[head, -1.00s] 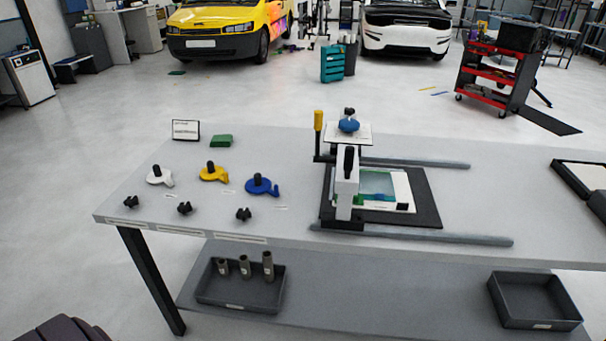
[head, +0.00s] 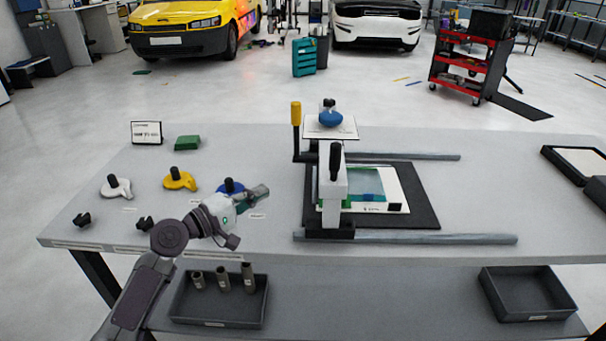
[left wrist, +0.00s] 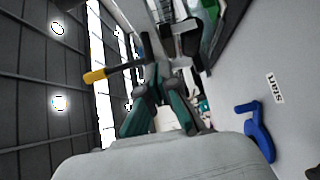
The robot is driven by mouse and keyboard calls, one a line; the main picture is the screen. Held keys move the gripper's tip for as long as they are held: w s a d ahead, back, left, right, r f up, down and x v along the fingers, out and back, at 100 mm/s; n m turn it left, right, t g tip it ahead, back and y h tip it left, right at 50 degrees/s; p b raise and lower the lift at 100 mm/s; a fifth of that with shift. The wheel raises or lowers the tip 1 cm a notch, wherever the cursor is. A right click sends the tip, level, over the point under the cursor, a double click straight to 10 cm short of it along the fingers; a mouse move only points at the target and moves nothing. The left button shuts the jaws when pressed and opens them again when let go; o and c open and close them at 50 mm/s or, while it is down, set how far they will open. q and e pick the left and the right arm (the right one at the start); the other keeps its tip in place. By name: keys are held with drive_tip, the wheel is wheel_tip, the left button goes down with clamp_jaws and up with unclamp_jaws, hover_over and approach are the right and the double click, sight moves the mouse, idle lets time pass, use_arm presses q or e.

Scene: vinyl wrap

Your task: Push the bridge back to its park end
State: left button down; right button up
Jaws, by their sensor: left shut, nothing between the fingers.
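The bridge (head: 333,200), a white upright block with a black knob handle, stands across the two grey rails near their left ends. A blue-topped piece on a white plate (head: 343,131) is at its back, and a yellow-handled lever (head: 296,114) rises at its back left. The front rail (head: 460,239) and back rail (head: 410,157) run to the right. My left gripper (head: 264,191) is shut and empty, left of the bridge and apart from it. Its fingers show in the left wrist view (left wrist: 165,112). My right gripper is out of view.
A dark bed (head: 425,205) with a teal and white sheet lies right of the bridge. White (head: 115,188), yellow (head: 180,181) and blue (head: 230,187) knobbed pieces sit on the left, the blue partly behind my arm. A sign (head: 146,133) and green block (head: 187,143) stand behind.

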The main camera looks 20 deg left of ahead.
use_arm(q)
drive_tip(key=s+d+p+x, duration=0.1)
drive_tip(key=p+x, duration=0.3)
drive_tip(key=x, duration=0.9)
drive_tip(key=shift+d+r, duration=0.25)
drive_tip(key=shift+d, duration=0.3)
drive_tip(key=shift+s, duration=0.15)
